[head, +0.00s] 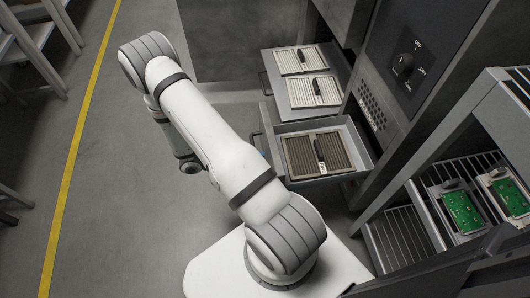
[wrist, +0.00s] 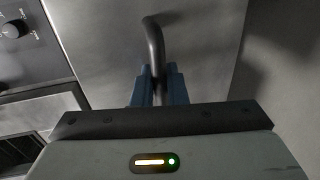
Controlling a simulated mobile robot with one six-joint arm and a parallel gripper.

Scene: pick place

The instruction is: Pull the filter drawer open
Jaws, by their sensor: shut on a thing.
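The filter drawer (head: 350,135) is a grey metal tray, pulled out from the dark machine in the head view. A dirty brown pleated filter with a dark grip (head: 302,157) lies in it. Its dark bar handle (head: 257,139) is on the drawer's left front, partly hidden by my arm. In the wrist view, the blue fingers of my gripper (wrist: 157,85) are shut on a dark bent bar handle (wrist: 153,45) against a plain grey metal front.
Behind it another open drawer (head: 343,68) holds two pale filters (head: 297,60). The machine's panel with a knob (head: 404,66) stands at the right. A wire rack (head: 402,240) with green circuit boards (head: 461,211) is at the front right.

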